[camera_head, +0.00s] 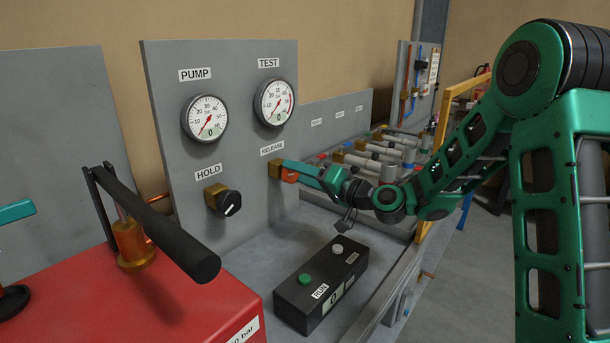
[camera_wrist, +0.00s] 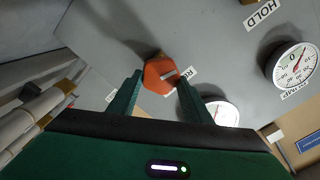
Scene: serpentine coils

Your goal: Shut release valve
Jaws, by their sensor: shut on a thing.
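The release valve has an orange knob (camera_head: 290,176) on a brass body (camera_head: 274,169), below the RELEASE label (camera_head: 272,148) on the grey panel. In the wrist view the orange knob (camera_wrist: 155,84) is many-sided and has a pale line on its face. My gripper (camera_head: 288,170) reaches the knob from the right in the head view, with its teal fingers partly covering it. In the wrist view my gripper (camera_wrist: 160,76) has one fingertip on each side of the knob and is shut on it.
The black HOLD knob (camera_head: 229,203) is left of the release valve. The PUMP gauge (camera_head: 205,119) and TEST gauge (camera_head: 274,103) are above. A black box with buttons (camera_head: 320,285) sits on the bench below my gripper. A red pump unit (camera_head: 185,310) with a black lever (camera_head: 160,225) stands at left.

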